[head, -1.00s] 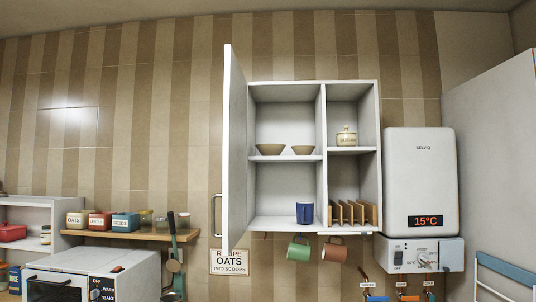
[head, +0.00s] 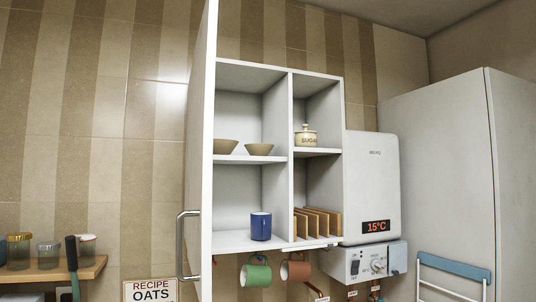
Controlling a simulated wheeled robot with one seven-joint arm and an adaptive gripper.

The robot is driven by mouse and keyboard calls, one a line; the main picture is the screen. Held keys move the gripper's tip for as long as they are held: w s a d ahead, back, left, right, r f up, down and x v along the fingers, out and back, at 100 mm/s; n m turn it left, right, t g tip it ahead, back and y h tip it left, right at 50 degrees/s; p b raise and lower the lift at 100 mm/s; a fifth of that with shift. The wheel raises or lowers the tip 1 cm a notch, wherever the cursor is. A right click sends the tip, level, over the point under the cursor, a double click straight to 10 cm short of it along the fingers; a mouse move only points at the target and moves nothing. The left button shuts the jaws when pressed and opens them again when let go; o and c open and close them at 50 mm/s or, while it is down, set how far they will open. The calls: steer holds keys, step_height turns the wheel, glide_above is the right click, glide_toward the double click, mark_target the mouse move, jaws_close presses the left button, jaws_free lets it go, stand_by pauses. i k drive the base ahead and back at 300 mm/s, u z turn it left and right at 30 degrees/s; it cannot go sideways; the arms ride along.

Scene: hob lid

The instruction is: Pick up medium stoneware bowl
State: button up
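Two tan stoneware bowls stand on the upper left shelf of the open white wall cabinet (head: 250,239) in the head view. The left bowl (head: 226,146) looks a little bigger and is partly cut off by the open cabinet door (head: 201,150). The right bowl (head: 259,149) stands beside it, apart from it. I cannot tell for certain which one is the medium bowl. My gripper is not in view.
The open door juts toward me on the left. A sugar pot (head: 306,136), a blue mug (head: 261,226) and a wooden rack (head: 318,223) share the cabinet. Green (head: 256,272) and brown (head: 296,268) mugs hang below. A heater (head: 371,190) is right of it.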

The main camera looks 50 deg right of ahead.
mark_target(221, 146)
steer(key=z, duration=0.8)
steer(key=i, duration=0.7)
steer(key=z, duration=0.85)
